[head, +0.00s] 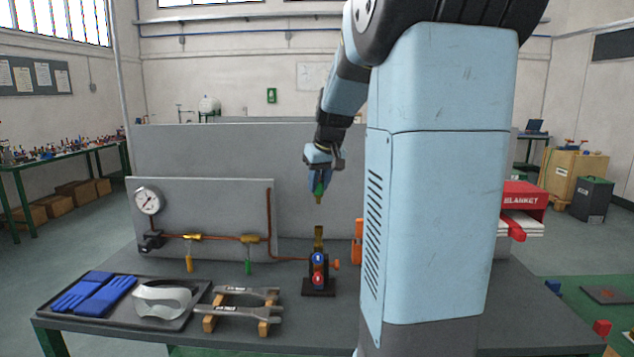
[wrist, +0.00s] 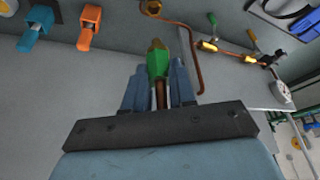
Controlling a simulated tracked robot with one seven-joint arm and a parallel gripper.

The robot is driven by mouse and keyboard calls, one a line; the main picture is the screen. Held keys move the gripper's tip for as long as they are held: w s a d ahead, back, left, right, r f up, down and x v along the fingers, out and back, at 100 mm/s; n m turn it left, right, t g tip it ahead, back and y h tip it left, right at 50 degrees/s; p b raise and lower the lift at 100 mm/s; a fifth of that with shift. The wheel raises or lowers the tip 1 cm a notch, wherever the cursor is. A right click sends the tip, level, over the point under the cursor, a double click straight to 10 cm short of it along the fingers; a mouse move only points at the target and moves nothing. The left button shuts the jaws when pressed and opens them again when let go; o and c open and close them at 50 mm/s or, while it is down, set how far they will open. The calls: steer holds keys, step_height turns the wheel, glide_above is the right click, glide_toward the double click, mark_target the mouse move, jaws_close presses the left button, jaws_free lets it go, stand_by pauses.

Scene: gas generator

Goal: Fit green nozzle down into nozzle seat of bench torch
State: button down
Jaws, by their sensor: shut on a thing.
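The green nozzle (wrist: 157,64) has a brass tip and sits between the fingers of my gripper (wrist: 160,82) in the wrist view. In the head view my gripper (head: 319,183) is shut on the green nozzle (head: 319,190), which points downward. The bench torch (head: 318,272) stands on the bench, a dark body with a blue and a red round mark and a brass upright top (head: 319,238). The nozzle is above this brass top, with a clear gap between them. The inside of the seat cannot be seen.
A panel with a gauge (head: 148,200) and copper pipe stands behind left. Blue gloves (head: 95,292), a white visor (head: 163,299) and wrenches on a wooden rack (head: 242,311) lie on the bench at left. An orange item (head: 358,240) is right of the torch, partly hidden by my arm.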

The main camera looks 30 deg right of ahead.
mark_target(321, 194)
steer(key=shift+f, duration=2.85)
steer(key=shift+f, duration=1.5)
steer(key=c, duration=0.8)
jaws_free()
steer(key=shift+c, duration=0.2)
steer(key=shift+r, duration=0.1)
steer(key=v, duration=1.3)
steer(key=shift+s+r, duration=0.15)
steer(key=shift+r, duration=0.05)
steer(key=shift+a, duration=0.1)
